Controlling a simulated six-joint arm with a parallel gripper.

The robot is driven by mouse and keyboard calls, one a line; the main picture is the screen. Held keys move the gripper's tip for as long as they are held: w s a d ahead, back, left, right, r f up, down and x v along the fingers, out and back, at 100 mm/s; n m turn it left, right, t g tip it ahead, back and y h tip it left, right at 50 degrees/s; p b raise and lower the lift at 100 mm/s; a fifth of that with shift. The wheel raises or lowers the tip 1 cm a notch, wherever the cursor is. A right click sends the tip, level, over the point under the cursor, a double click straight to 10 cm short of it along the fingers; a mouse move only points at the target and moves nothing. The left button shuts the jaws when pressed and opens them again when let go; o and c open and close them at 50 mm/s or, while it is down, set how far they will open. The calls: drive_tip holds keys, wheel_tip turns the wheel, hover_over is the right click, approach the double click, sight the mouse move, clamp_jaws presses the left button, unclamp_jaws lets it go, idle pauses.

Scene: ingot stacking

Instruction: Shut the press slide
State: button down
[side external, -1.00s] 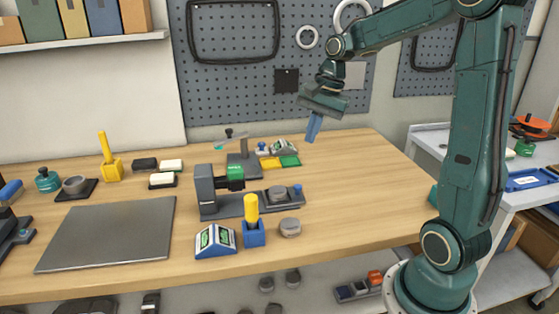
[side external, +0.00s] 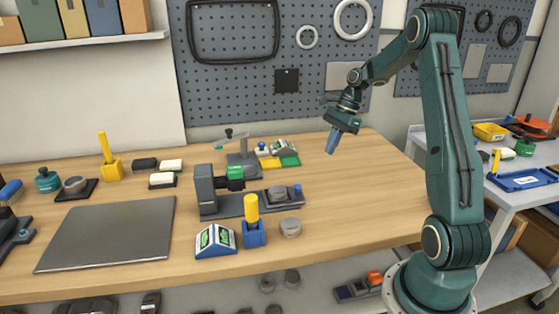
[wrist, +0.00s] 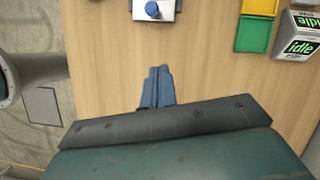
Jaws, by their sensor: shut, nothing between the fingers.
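The press (side external: 207,192) is a dark grey frame with a green head, standing mid-table in the side view. Its slide (side external: 253,204) extends to the right from under the head, with a round grey piece (side external: 278,194) on it and a blue knob (side external: 298,191) at its right end. The wrist view shows a blue knob (wrist: 152,9) on a pale metal end at the top edge, apparently the slide's end; the rest is cut off. My gripper (side external: 331,145) is shut and empty, above the table to the right of the slide; its blue fingers (wrist: 157,85) are together.
A blue holder with a yellow handle (side external: 252,222), a display box (side external: 215,241) and a grey puck (side external: 290,227) stand in front of the press. Yellow and green trays (wrist: 254,34) and another display (wrist: 300,45) lie behind. The table's right part is clear.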

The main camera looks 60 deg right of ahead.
drive_tip(key=shift+f, duration=0.15)
drive_tip(key=x, duration=0.9)
drive_tip(key=shift+a+f, duration=0.15)
drive_tip(key=shift+f, duration=0.05)
drive_tip(key=shift+w+a+f, duration=0.15)
drive_tip(key=shift+w+a, duration=0.4)
drive_tip(key=shift+a, duration=0.35)
drive_tip(key=shift+w+a, duration=0.5)
drive_tip(key=shift+a, duration=0.35)
approach(268, 194)
drive_tip(key=a+f, duration=0.2)
drive_tip(key=w+a+f, duration=0.1)
drive_tip(key=a+f, duration=0.1)
drive_tip(key=shift+w+f, duration=0.2)
drive_tip(key=shift+s+d, duration=0.1)
drive_tip(key=shift+d, duration=0.05)
